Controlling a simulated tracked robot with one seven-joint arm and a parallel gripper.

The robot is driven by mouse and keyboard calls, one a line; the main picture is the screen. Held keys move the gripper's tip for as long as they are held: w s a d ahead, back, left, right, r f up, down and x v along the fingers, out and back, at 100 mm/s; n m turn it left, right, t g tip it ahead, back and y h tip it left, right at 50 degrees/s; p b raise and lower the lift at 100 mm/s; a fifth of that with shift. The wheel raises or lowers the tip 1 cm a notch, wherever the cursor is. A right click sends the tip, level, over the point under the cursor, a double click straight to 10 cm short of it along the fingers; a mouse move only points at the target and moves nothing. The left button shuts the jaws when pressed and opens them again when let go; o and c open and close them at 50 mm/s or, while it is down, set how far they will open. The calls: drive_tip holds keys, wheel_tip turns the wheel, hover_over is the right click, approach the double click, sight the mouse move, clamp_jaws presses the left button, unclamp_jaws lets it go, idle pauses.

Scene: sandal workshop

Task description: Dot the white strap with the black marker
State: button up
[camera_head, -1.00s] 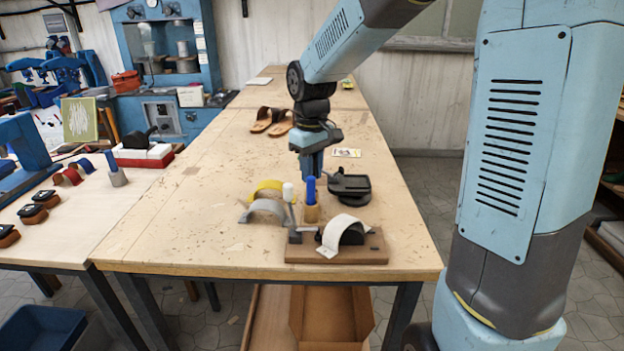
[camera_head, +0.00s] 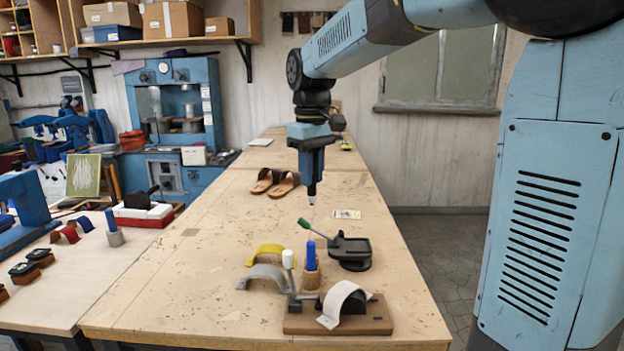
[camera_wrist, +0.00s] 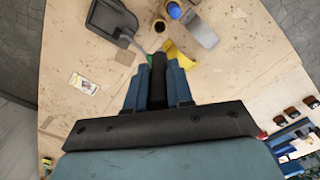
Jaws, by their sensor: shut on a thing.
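The white strap (camera_head: 338,302) is draped over a black curved form on a brown wooden board (camera_head: 378,320) at the table's near end. My gripper (camera_head: 311,184) is shut on the black marker (camera_head: 312,199), which points down. It hangs in the air above the table, beyond the board. In the wrist view, the black marker (camera_wrist: 158,75) sits between the blue fingers (camera_wrist: 158,92). A wooden holder (camera_head: 310,280) behind the board carries a blue marker (camera_head: 311,256). I cannot make out the white strap in the wrist view.
A black device (camera_head: 352,254) with a green-tipped handle stands behind the board. Sandals (camera_head: 275,181) lie farther back. The table's left middle is clear.

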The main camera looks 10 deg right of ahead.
drive_tip(key=shift+o, duration=1.4)
drive_tip(key=shift+c, duration=1.4)
drive_tip(key=shift+r, duration=2.65)
